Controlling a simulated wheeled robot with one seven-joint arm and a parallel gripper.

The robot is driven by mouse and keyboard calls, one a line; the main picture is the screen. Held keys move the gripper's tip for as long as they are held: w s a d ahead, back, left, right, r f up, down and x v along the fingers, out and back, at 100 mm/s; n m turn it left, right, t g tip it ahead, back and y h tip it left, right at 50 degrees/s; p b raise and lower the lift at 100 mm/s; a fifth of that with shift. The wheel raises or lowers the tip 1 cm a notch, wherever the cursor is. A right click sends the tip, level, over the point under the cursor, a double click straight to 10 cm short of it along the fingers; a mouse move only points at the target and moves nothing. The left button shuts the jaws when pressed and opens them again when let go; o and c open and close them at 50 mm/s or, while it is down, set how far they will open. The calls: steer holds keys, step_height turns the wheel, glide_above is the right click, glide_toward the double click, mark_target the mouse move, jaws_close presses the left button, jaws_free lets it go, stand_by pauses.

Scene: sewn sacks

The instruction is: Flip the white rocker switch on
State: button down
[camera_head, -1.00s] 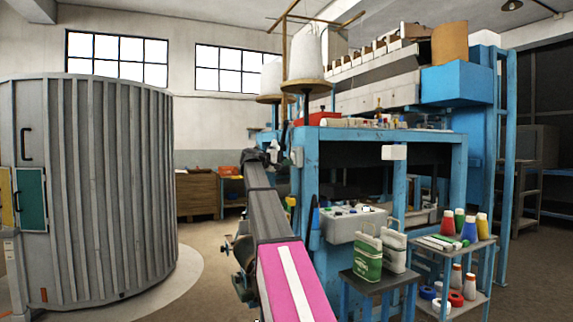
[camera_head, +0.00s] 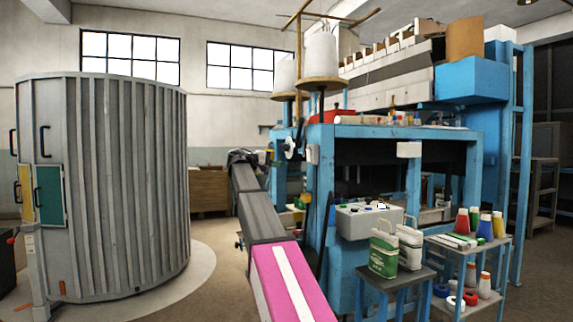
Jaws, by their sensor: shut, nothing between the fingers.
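My arm reaches away from the bottom centre, and my gripper (camera_head: 264,157) is small and dark at its far end, beside the left end of the blue machine (camera_head: 325,190). It looks shut and empty. A small white box (camera_head: 312,154) is fixed on the machine's front left post, to the right of my gripper and apart from it. A larger white box (camera_head: 409,149) is fixed on the front, under the blue top beam. I cannot tell which one carries the rocker, or its position, at this size.
A pale control box (camera_head: 365,221) with coloured buttons sits on the machine's front. A shelf (camera_head: 470,243) holds thread cones. A large grey ribbed drum (camera_head: 110,185) stands left. Bare floor lies between the drum and my arm.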

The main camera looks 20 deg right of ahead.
steer(key=shift+a+f, duration=0.1)
steer(key=shift+a, duration=0.75)
steer(key=shift+f, duration=0.15)
steer(key=s+a+f+n+t+y, duration=0.1)
steer(key=s+a+f+y, duration=0.15)
steer(key=f, duration=1.05)
steer(key=s+a+f+n+y, duration=0.1)
steer(key=s+f+y, duration=0.25)
steer(key=f, duration=0.95)
steer(key=s+a+f+t+y, duration=0.1)
steer(key=s+f+y, duration=0.15)
steer(key=f, duration=1.05)
steer(key=s+a+f+m+g+y, duration=0.1)
steer(key=s+a+f+y, duration=0.3)
steer(key=s+f, duration=0.8)
steer(key=s+a+f+m+g+y, duration=0.1)
steer(key=s+a+f+y, duration=0.3)
steer(key=s+f, duration=0.9)
steer(key=a+f, duration=0.1)
steer(key=a, duration=0.2)
steer(key=shift+a+f+g, duration=0.2)
steer(key=shift+a+g, duration=0.1)
